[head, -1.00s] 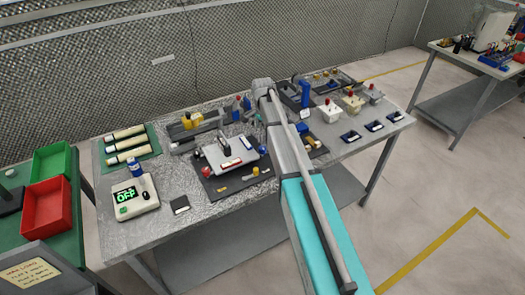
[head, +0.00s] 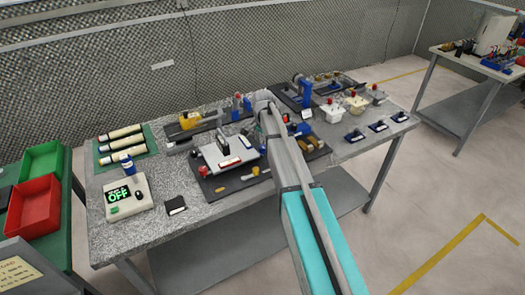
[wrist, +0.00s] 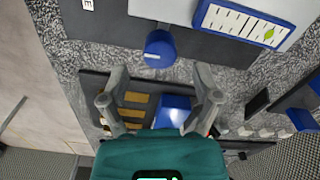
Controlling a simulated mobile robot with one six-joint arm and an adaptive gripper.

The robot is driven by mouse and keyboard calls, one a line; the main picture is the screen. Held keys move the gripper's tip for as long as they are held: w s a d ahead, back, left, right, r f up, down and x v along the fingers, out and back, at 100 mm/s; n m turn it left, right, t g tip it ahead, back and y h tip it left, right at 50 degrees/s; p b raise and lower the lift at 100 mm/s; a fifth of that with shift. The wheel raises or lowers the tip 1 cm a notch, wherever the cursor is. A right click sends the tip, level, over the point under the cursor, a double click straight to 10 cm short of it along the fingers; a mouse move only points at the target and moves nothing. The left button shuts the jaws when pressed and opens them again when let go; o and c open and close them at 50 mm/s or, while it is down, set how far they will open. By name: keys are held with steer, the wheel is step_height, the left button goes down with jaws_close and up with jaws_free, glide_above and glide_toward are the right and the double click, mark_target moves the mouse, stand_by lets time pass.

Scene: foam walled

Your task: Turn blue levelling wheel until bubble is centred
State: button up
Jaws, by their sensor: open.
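The blue levelling wheel (wrist: 160,48) is a round knob with a small white mark on its rim, beside a light grey plate (wrist: 172,10) in the wrist view. On that plate a blue-framed vial (wrist: 245,24) has a white scale, with a green spot (wrist: 269,33) toward its right end; I cannot tell for sure that it is the bubble. My gripper (wrist: 158,78) is open, its two grey fingers apart and empty. The wheel appears beyond the gap between the fingertips, with no visible contact. In the head view my arm hides the gripper's fingertips.
In the head view the plate (head: 222,147) stands on a dark mat. Close to my arm are a dark tray with yellow blocks (head: 308,146) and a blue upright fixture (head: 304,92).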

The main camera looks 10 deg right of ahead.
steer(key=shift+f+b, duration=1.15)
steer(key=shift+f, duration=0.25)
jaws_close()
